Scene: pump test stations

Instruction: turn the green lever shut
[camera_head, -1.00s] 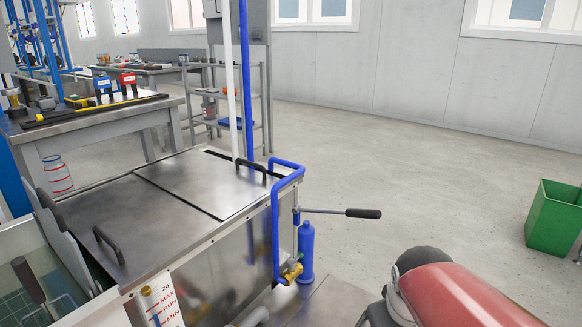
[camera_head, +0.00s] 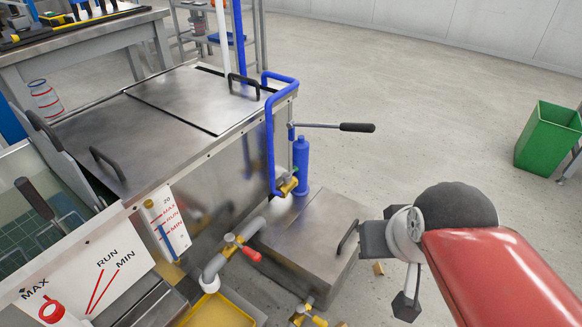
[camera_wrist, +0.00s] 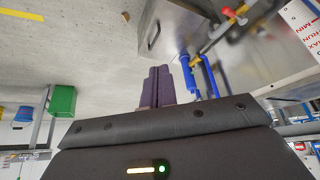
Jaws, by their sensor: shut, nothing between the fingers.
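A brass valve (camera_head: 288,186) sits at the lower end of the blue pipe (camera_head: 270,130) on the steel tank's right side. In the head view my red arm is at the lower right, and the fingers cannot be made out clearly.
A blue cylinder (camera_head: 301,160) with a black-gripped pump handle (camera_head: 357,127) stands beside the valve. A red-handled valve (camera_head: 250,254) is on a grey pipe in front. A low steel box (camera_head: 305,235) lies between the tank and my arm.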

